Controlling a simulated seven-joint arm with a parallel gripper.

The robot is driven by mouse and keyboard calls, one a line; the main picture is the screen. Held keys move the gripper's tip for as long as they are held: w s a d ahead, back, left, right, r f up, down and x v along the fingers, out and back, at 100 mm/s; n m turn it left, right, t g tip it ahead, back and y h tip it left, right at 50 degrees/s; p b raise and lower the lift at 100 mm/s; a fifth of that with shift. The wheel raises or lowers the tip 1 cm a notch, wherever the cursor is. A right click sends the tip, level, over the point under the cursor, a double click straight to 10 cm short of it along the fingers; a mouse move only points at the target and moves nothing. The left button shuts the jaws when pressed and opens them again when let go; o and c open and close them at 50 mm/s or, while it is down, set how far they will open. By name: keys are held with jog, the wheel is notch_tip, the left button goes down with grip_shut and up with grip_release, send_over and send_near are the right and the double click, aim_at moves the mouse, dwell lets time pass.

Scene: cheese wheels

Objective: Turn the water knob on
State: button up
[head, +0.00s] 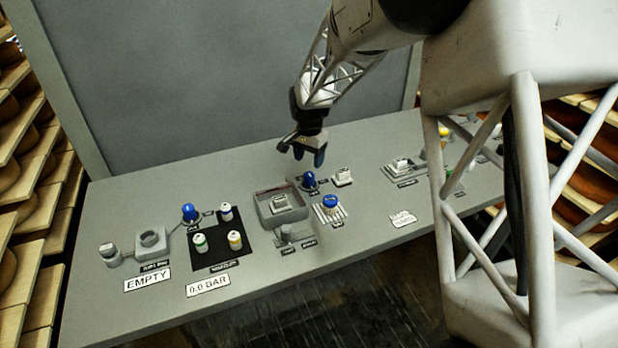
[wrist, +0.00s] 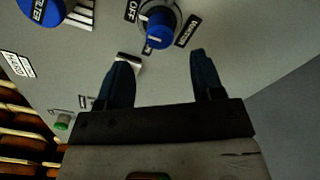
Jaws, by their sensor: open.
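A blue knob (head: 308,179) on a grey round base stands on the panel, behind the grey box with the raised rim. In the wrist view this blue knob (wrist: 157,27) has a white pointer line, with an OFF label (wrist: 131,10) beside it. Another label on its other side is too blurred to read surely. A second blue knob (head: 190,212) stands further left; I cannot tell from the labels which knob is the water one. My gripper (head: 308,155) is open and empty, above and behind the nearer knob. In the wrist view its fingers (wrist: 160,60) are apart, short of the knob.
A black mat (head: 218,237) with several small canisters is further left. A grey wall (head: 220,80) rises behind the panel. Shelves flank both sides.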

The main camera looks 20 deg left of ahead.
aim_at(309, 174)
jog(key=shift+f, duration=0.15)
jog(key=shift+f, duration=3.75)
jog(key=c, duration=0.9)
